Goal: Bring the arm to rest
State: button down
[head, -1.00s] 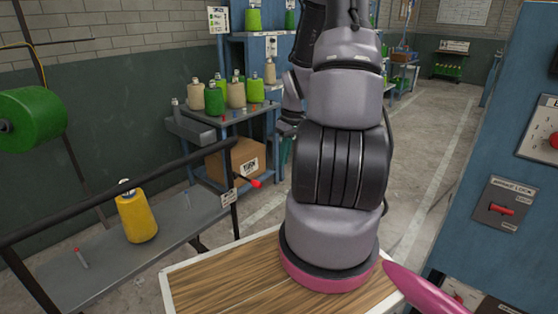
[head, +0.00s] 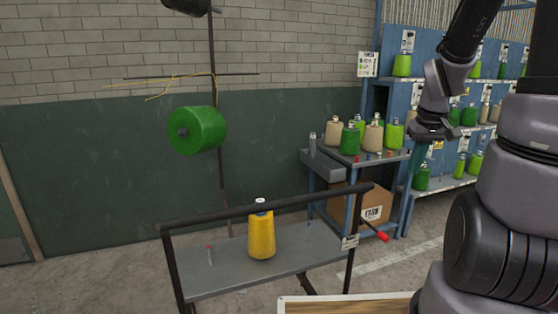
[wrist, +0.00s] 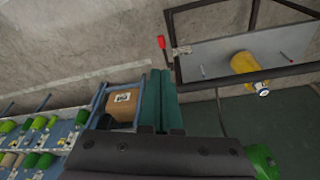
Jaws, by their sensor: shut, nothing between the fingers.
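My arm stands at the right side of the head view, bent, with its far end hanging down. My gripper (head: 416,172) points downward in front of the blue shelving, with its teal fingers partly lost against the background. In the wrist view my gripper (wrist: 158,100) shows its two teal fingers side by side, touching, with nothing between them.
A grey rack (head: 215,274) with a black rail holds a yellow cone (head: 261,235). A green spool (head: 197,130) hangs on a pole. A small table (head: 358,158) with several cones and a cardboard box (head: 368,208) stand near the gripper. Blue shelving (head: 488,90) is behind.

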jog(key=s+a+r+m+t+y, duration=0.1)
jog(key=s+a+r+m+t, duration=0.1)
jog(key=s+a+r, duration=0.3)
jog(key=s+a+r+m+t+y, duration=0.1)
jog(key=s+a+r, duration=0.4)
jog(key=r, duration=0.7)
jog(key=shift+s+a+r+m+t, duration=0.15)
jog(key=shift+s+a+m+t, duration=0.15)
jog(key=shift+s+m+t, duration=0.4)
